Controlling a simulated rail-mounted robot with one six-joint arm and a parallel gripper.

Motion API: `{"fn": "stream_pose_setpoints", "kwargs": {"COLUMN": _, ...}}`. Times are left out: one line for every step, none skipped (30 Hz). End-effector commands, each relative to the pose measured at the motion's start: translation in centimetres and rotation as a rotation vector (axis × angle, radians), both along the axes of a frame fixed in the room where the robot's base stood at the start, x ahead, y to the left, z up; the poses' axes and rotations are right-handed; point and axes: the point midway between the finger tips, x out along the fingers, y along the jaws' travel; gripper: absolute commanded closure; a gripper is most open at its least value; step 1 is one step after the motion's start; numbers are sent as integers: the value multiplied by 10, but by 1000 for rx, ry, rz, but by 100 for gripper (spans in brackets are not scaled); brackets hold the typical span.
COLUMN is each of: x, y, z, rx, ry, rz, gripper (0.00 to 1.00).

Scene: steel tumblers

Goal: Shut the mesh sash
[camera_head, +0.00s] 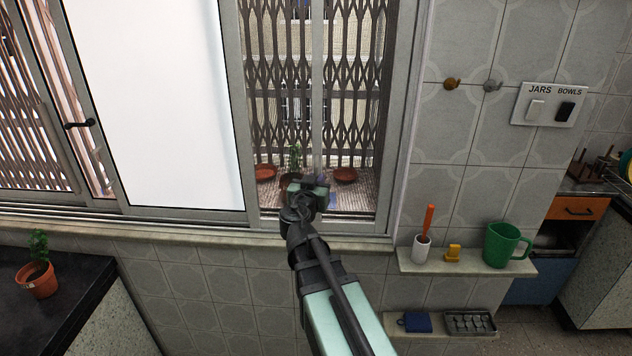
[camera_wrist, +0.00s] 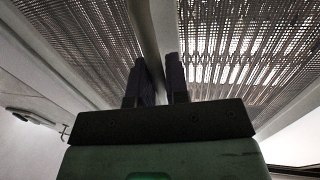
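A grey upright bar (camera_head: 317,90) of the window stands in the right-hand opening in the head view. It looks like the edge of the mesh sash, but the mesh itself is hard to make out there. In the wrist view the bar (camera_wrist: 150,35) runs down between my two dark fingers, with fine mesh-like pattern (camera_wrist: 245,50) on both sides. My gripper (camera_head: 308,184) is at the lower part of this bar, just above the sill. Its fingers (camera_wrist: 158,65) stand apart around the bar. I cannot see them pressing on it.
A white panel (camera_head: 155,100) fills the window's middle left. A brown folding grille (camera_head: 350,80) and clay pots (camera_head: 265,172) are outside. A shelf (camera_head: 460,263) at the right holds a green jug (camera_head: 503,244). A potted plant (camera_head: 38,278) stands on the left counter.

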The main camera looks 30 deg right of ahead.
Motion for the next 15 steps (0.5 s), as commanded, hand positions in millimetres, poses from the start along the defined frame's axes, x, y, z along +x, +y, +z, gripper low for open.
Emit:
{"fn": "stream_pose_setpoints", "kwargs": {"x": 0, "y": 0, "z": 0, "rx": 0, "ry": 0, "rz": 0, "gripper": 77}}
{"fn": "stream_pose_setpoints", "kwargs": {"x": 0, "y": 0, "z": 0, "rx": 0, "ry": 0, "rz": 0, "gripper": 72}}
{"fn": "stream_pose_setpoints", "kwargs": {"x": 0, "y": 0, "z": 0, "rx": 0, "ry": 0, "rz": 0, "gripper": 66}}
{"fn": "stream_pose_setpoints", "kwargs": {"x": 0, "y": 0, "z": 0, "rx": 0, "ry": 0, "rz": 0, "gripper": 64}}
{"fn": "stream_pose_setpoints", "kwargs": {"x": 0, "y": 0, "z": 0, "rx": 0, "ry": 0, "rz": 0, "gripper": 64}}
{"fn": "stream_pose_setpoints", "kwargs": {"x": 0, "y": 0, "z": 0, "rx": -1, "ry": 1, "rz": 0, "gripper": 64}}
{"fn": "stream_pose_setpoints", "kwargs": {"x": 0, "y": 0, "z": 0, "rx": -1, "ry": 1, "rz": 0, "gripper": 64}}
{"fn": "stream_pose_setpoints", "kwargs": {"x": 0, "y": 0, "z": 0, "rx": -1, "ry": 1, "rz": 0, "gripper": 64}}
{"fn": "stream_pose_setpoints", "kwargs": {"x": 0, "y": 0, "z": 0, "rx": -1, "ry": 1, "rz": 0, "gripper": 64}}
{"fn": "stream_pose_setpoints", "kwargs": {"x": 0, "y": 0, "z": 0, "rx": -1, "ry": 1, "rz": 0, "gripper": 64}}
{"fn": "stream_pose_setpoints", "kwargs": {"x": 0, "y": 0, "z": 0, "rx": -1, "ry": 1, "rz": 0, "gripper": 64}}
{"fn": "stream_pose_setpoints", "kwargs": {"x": 0, "y": 0, "z": 1, "rx": -1, "ry": 1, "rz": 0, "gripper": 64}}
{"fn": "stream_pose_setpoints", "kwargs": {"x": 0, "y": 0, "z": 2, "rx": -1, "ry": 1, "rz": 0, "gripper": 64}}
{"fn": "stream_pose_setpoints", "kwargs": {"x": 0, "y": 0, "z": 4, "rx": -1, "ry": 1, "rz": 0, "gripper": 64}}
{"fn": "stream_pose_setpoints", "kwargs": {"x": 0, "y": 0, "z": 7, "rx": -1, "ry": 1, "rz": 0, "gripper": 64}}
